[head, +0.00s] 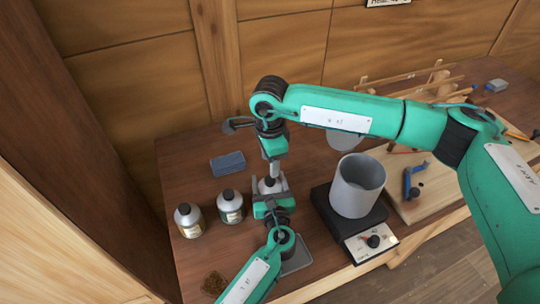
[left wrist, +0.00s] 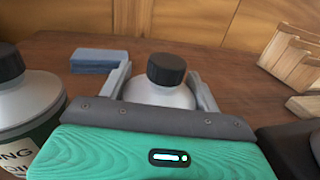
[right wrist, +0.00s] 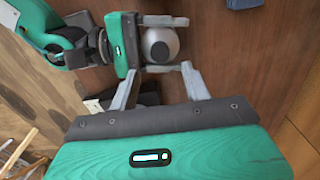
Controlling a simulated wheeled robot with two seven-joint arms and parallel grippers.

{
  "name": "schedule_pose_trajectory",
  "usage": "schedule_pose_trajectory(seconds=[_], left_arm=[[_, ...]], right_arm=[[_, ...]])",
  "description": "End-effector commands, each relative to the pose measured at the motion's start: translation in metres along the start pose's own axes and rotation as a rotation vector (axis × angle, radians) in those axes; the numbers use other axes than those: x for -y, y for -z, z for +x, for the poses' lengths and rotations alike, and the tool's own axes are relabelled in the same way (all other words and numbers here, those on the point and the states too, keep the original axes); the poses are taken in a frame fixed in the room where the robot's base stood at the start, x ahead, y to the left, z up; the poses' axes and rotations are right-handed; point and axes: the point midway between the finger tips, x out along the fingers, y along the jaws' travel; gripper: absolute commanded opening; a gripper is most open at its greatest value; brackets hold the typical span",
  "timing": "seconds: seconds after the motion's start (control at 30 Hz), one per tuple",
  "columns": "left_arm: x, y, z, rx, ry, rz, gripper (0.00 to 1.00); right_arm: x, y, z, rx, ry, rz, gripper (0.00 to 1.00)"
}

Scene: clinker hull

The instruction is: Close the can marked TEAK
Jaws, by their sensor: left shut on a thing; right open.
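A grey can (left wrist: 160,94) with a black cap (left wrist: 166,68) stands upright between the fingers of my left gripper (left wrist: 165,88), which is shut on its body. Its label is hidden, so I cannot read TEAK. The cap sits at the can's mouth; I cannot tell how tightly. The can also shows from above in the right wrist view (right wrist: 172,38). My right gripper (right wrist: 160,70) is open and empty, its fingertips close to the held can. In the head view the right gripper (head: 273,168) points down just behind my left gripper (head: 270,187).
Two similar black-capped cans (head: 188,221) (head: 231,207) stand left of the left gripper. The nearer one's label partly reads "NG OIL". A blue block (head: 228,164) lies behind them. A grey pot (head: 357,187) stands on a black hotplate (head: 371,240) at right. A wooden rack (head: 415,82) is farther right.

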Motion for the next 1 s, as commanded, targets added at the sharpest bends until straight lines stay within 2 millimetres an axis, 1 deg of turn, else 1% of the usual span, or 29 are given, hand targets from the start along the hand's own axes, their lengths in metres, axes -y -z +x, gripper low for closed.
schedule_pose_trajectory(seconds=[0.1, 0.2, 0.3, 0.4, 0.83, 0.93, 1.0], left_arm=[[0.0, 0.001, 0.0, -0.001, 0.0, 0.001, 0.0], [0.0, 0.001, 0.0, -0.001, 0.0, 0.001, 0.0], [0.0, 0.001, 0.0, -0.001, 0.0, 0.001, 0.0], [0.0, 0.001, 0.0, -0.001, 0.0, 0.001, 0.0], [0.0, 0.001, 0.0, -0.001, 0.0, 0.001, 0.0], [0.0, 0.001, 0.0, -0.001, 0.0, 0.001, 0.0], [0.0, 0.001, 0.0, -0.001, 0.0, 0.001, 0.0]], right_arm=[[0.0, 0.0, -0.005, 0.0, 0.001, -0.168, 0.48], [0.0, 0.0, -0.008, 0.0, 0.001, -0.286, 0.48], [0.0, 0.0, -0.01, -0.001, 0.001, -0.37, 0.48], [0.0, 0.0, -0.012, -0.001, 0.0, -0.418, 0.48], [0.0, 0.0, -0.011, -0.001, 0.0, -0.44, 0.48], [0.0, 0.0, -0.005, 0.0, -0.002, -0.439, 0.48], [-0.001, 0.0, 0.003, 0.0, -0.003, -0.439, 0.48]])
